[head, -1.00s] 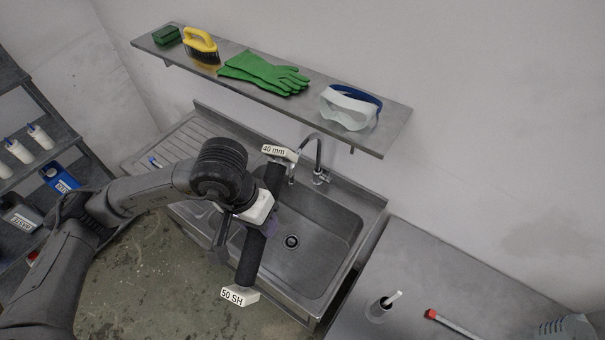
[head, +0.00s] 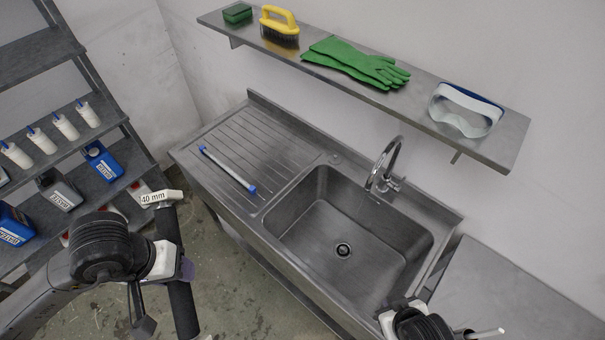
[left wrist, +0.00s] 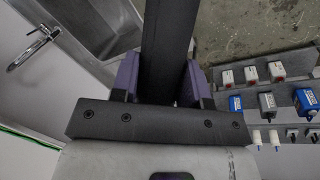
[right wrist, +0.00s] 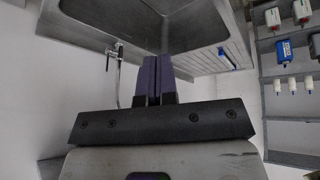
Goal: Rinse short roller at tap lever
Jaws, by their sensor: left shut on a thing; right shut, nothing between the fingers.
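The short roller (head: 181,297) is a dark cylinder with a "40 mm" tag (head: 161,197) on its upper end. My left gripper (head: 184,269) is shut around it and holds it left of the sink, over the floor. The roller (left wrist: 166,55) also shows between the purple fingers in the left wrist view; its lower end is out of frame in the head view. The tap (head: 384,165) with its lever (head: 391,185) stands at the sink's back edge. My right gripper (right wrist: 157,76) is shut and empty; in the head view only its wrist part shows, at the sink's front right corner.
The sink basin (head: 350,215) is empty, with a drain. A blue-ended rod (head: 228,168) lies on the ribbed drainboard (head: 255,140). A wall shelf (head: 420,115) above holds a brush, gloves and goggles. Racks (head: 60,150) with bottles stand at left. A steel counter (head: 510,295) is at right.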

